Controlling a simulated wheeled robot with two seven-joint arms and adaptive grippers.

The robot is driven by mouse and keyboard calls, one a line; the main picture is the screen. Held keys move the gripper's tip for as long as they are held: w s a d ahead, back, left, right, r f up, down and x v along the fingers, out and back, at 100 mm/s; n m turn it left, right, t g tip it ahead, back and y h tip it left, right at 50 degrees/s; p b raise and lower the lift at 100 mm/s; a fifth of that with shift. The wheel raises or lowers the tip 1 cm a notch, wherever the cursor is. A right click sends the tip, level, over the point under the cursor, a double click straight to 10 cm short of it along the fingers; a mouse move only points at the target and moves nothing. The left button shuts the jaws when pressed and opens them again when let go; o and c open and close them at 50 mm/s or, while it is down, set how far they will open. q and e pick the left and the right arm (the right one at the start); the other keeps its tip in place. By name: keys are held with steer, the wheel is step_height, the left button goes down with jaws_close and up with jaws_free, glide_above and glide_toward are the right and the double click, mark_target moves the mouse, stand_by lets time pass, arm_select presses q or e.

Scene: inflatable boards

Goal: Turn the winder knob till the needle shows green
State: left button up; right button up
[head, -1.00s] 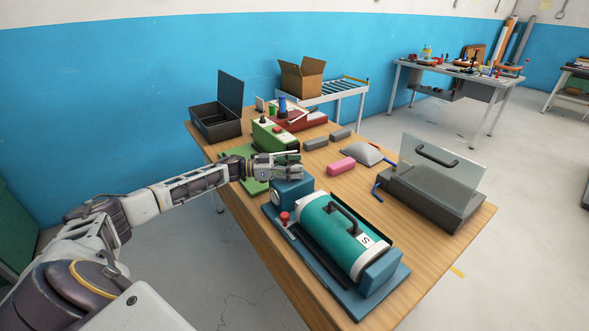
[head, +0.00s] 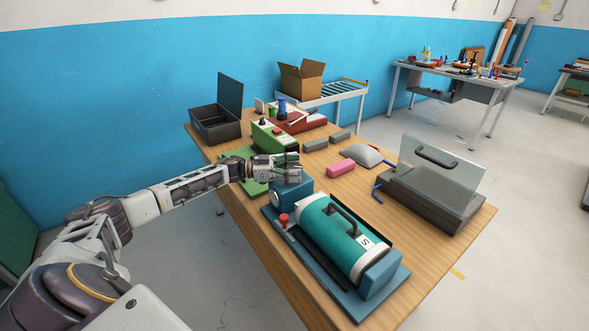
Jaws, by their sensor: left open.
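A winder-like machine with a teal roll (head: 325,228) stands on a blue base at the front of the table. A red knob (head: 284,219) sits at its left end, and I cannot tell whether it is the winder knob. A blue block (head: 292,193) with a round dial (head: 276,198) stands behind the roll. The dial's needle and colours are too small to read. My left gripper (head: 298,168) is open, just above and behind the blue block. I cannot tell whether it touches the block, and its fingers partly hide the block's top. My right gripper is out of view.
A green machine (head: 268,137) and a black open case (head: 214,122) are at the table's far end. A pink block (head: 341,168) and a grey mound (head: 362,154) lie right of my gripper. A dark grey box with a raised, handled panel (head: 440,172) stands at the right edge.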

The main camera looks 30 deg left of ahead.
arm_select(q)
steer(key=v, duration=0.7)
steer(key=shift+a, duration=0.2)
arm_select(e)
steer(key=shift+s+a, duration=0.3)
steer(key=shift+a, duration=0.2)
arm_select(q)
steer(key=shift+s, duration=0.15)
steer(key=shift+r, duration=0.1)
